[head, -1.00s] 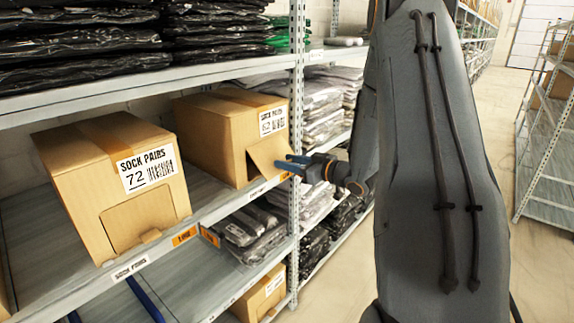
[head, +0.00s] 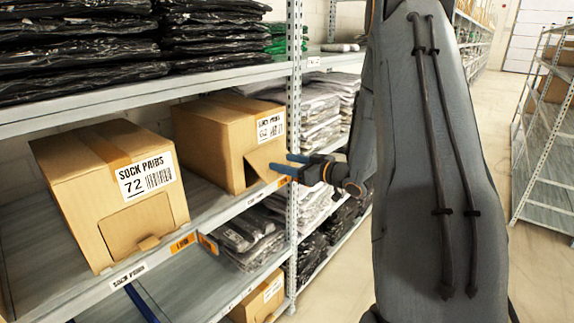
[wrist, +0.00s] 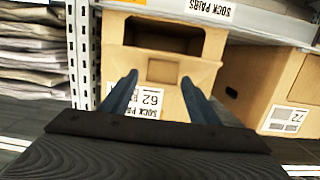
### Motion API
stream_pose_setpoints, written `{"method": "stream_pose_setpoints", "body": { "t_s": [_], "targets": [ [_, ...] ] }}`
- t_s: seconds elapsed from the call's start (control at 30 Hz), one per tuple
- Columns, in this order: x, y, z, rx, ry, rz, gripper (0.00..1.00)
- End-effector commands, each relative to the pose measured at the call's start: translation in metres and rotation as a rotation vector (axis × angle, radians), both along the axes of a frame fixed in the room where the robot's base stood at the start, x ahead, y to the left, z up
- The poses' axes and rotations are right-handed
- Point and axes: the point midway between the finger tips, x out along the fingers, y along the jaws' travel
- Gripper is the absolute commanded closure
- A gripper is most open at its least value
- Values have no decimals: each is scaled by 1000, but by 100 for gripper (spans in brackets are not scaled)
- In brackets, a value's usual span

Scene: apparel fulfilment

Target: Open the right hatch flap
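The right carton (head: 210,135), labelled SOCK PAIRS 62, stands on the middle shelf. In the wrist view the open fingers (wrist: 160,82) point at the carton front. I cannot tell whether a finger touches the flap.
The left carton (head: 85,185), labelled 72, has its hatch closed. A perforated rack post (head: 294,110) stands close beside my gripper. Bagged garments (head: 318,112) fill the bay to the right. The aisle floor (head: 535,235) is clear.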

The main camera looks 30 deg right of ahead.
Motion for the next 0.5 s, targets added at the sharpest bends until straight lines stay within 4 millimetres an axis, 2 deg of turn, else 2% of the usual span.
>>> {"method": "stream_pose_setpoints", "body": {
  "t_s": [0.27, 0.37, 0.5],
  "targets": [
    [-3, -1, -3, 1, 7, -1, 45],
    [-10, -5, -2, 0, 6, -2, 45],
    [-29, -14, 0, 0, 6, -3, 45]
  ]
}}
